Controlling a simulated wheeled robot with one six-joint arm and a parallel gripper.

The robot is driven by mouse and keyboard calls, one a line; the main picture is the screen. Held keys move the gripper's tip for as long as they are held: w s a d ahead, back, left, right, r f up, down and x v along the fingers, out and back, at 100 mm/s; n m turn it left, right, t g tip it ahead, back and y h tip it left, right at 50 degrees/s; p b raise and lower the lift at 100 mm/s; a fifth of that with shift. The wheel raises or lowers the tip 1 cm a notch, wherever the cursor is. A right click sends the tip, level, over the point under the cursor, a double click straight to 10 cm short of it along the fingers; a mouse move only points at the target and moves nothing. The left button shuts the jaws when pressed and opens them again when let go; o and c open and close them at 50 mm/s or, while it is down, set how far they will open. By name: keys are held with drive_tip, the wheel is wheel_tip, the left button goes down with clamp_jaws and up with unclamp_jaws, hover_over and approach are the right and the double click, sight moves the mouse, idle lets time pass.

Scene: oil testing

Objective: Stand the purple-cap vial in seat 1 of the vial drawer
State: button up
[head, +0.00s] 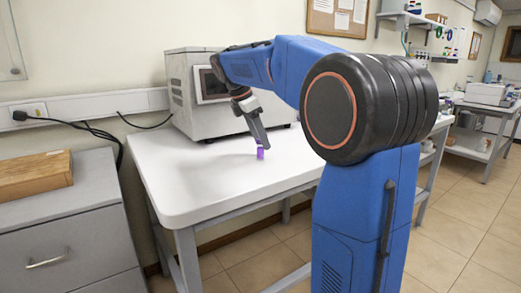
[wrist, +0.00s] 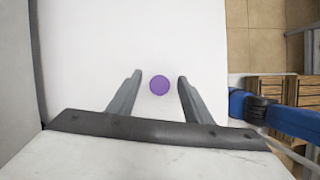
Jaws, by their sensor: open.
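The purple-cap vial (head: 260,153) stands upright on the white table, just below my gripper in the head view. In the wrist view its round purple cap (wrist: 160,85) shows from above, between the two fingers. My gripper (wrist: 159,78) is open, with a finger on each side of the cap and a gap on both sides. In the head view my gripper (head: 258,140) points down at the vial, and its fingers partly overlap each other. I cannot make out a vial drawer or seat 1 in either view.
A grey instrument with a dark screen (head: 188,98) stands at the back of the white table (head: 185,190). A grey drawer cabinet (head: 95,240) with a wooden box (head: 35,174) on top stands at the left. The table around the vial is clear.

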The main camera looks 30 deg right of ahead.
drive_tip(key=shift+d+f, duration=0.2)
drive_tip(key=shift+f, duration=0.25)
clamp_jaws()
drive_tip(key=shift+r, duration=0.1)
wheel_tip(320, 180, up, 10)
drive_tip(key=shift+f, duration=0.1)
